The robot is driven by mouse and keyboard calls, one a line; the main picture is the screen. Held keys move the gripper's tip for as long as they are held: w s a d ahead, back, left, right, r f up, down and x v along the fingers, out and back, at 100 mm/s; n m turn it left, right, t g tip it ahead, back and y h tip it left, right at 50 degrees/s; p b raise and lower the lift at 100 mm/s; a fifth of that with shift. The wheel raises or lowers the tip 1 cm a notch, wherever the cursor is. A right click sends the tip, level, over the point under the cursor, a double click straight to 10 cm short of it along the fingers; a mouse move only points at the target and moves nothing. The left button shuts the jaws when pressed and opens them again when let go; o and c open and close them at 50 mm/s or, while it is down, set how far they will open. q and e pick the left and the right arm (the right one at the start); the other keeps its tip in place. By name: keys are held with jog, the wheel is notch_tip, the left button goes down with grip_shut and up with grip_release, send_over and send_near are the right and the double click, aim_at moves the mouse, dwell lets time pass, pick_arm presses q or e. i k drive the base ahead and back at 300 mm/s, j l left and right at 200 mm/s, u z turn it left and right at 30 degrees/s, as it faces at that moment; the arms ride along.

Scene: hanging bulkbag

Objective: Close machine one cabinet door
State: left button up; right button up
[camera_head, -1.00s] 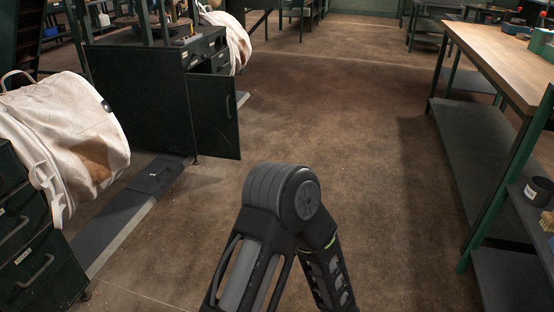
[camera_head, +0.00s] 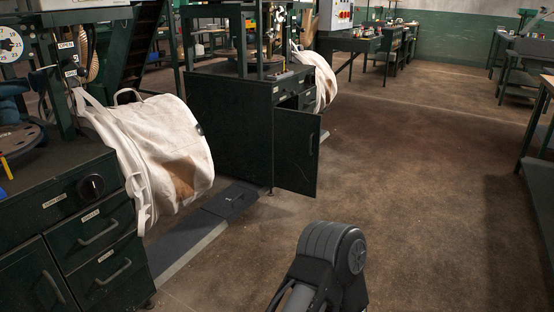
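A dark green machine cabinet (camera_head: 228,125) stands left of centre. Its door (camera_head: 297,152) hangs open toward the aisle, with a vertical handle near its outer edge. A nearer green cabinet (camera_head: 75,225) with drawers and a lower door fills the lower left; that door looks shut. I cannot tell which machine is number one. Part of my own arm shows at the bottom centre, apart from both cabinets. Neither of my grippers is in view.
A white bulk bag (camera_head: 160,150) hangs between the two cabinets, above a dark floor plate (camera_head: 230,200). A workbench (camera_head: 540,165) stands at the right edge. The brown floor (camera_head: 420,190) between is clear.

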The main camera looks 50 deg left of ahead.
aim_at(297, 134)
jog(key=u, duration=1.75)
jog(key=l, duration=0.7)
